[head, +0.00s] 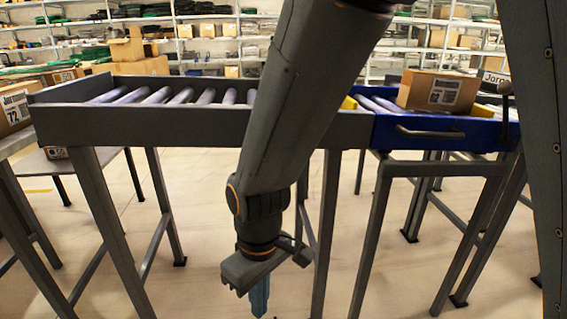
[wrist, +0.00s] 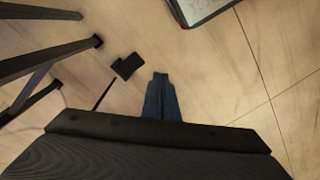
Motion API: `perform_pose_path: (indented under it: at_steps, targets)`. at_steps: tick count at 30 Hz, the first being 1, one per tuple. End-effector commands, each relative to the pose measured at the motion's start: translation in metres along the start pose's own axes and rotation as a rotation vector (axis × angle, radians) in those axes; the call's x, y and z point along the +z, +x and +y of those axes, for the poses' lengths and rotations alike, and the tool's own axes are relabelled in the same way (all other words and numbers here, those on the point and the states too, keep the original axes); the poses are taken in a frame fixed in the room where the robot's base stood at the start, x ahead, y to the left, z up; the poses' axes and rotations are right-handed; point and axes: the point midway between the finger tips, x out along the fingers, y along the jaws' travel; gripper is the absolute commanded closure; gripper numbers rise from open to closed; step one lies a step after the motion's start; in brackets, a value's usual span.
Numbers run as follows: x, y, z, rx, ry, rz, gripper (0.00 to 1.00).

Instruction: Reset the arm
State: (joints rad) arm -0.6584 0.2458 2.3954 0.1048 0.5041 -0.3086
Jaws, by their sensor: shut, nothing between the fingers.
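My gripper (head: 259,300) hangs at the lower middle of the head view, pointing down in front of the roller conveyor. Its blue fingers also show in the wrist view (wrist: 160,88), closed together with nothing between them. They are over bare floor and touch nothing that I can see. My dark grey arm comes down from the top of the head view and hides part of the conveyor.
A grey-framed roller conveyor (head: 200,128) stands behind my arm. To its right a blue section (head: 440,133) bears a cardboard box (head: 438,92). Another box (head: 14,112) is at the left edge. Stocked shelves line the back. Table legs (wrist: 45,60) show in the wrist view.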

Motion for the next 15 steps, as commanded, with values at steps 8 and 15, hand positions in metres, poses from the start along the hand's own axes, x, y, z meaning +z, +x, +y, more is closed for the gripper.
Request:
perform_pose_path:
  at_steps: [8,15]
  targets:
    - [0.04,-0.039,-0.016,0.009,0.166,0.02,1.0]
    - [0.068,-0.056,-0.025,0.014,0.272,0.031,1.0]
